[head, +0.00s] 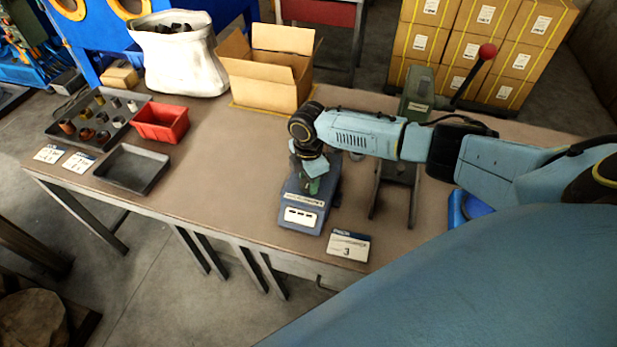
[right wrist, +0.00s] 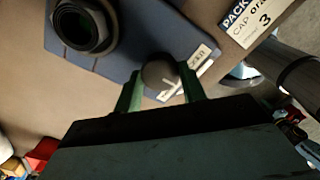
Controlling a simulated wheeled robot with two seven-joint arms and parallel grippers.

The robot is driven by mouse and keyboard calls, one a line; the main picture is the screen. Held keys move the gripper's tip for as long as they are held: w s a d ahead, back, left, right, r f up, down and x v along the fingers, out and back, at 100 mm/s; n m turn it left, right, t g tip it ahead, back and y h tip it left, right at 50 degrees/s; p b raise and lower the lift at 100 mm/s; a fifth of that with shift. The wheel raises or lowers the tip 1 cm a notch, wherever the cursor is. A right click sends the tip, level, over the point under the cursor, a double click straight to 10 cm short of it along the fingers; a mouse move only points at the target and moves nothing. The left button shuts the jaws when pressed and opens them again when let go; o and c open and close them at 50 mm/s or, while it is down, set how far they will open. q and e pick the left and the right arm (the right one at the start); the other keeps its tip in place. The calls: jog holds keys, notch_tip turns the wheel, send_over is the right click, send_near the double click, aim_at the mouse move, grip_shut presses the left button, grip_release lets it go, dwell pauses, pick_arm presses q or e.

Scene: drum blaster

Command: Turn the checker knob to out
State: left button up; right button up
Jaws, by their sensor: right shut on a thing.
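The checker (head: 304,216) is a blue-grey box on the table in the head view, with a white label on its near face. It also shows in the right wrist view (right wrist: 120,55). Its dark round knob (right wrist: 160,74) sits between the two green fingers of my right gripper (right wrist: 160,88), which is shut on it. A white mark shows beside the knob, but I cannot read its setting. In the head view my right gripper (head: 314,186) reaches down onto the checker and hides the knob. My left gripper is not in view.
A card marked 3 (head: 348,245) stands at the table's front edge. A green press (head: 414,108) with a red-knobbed lever stands right of the checker. An open cardboard box (head: 262,86) and red bin (head: 161,122) stand farther left. The table between is clear.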

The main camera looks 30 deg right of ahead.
aim_at(308, 182)
jog(key=shift+a, duration=0.1)
jog(key=o, duration=1)
jog(key=shift+r, duration=0.1)
notch_tip(308, 182, up, 13)
jog(key=shift+r+p, duration=0.15)
jog(key=shift+p, duration=0.35)
jog(key=shift+s, duration=0.1)
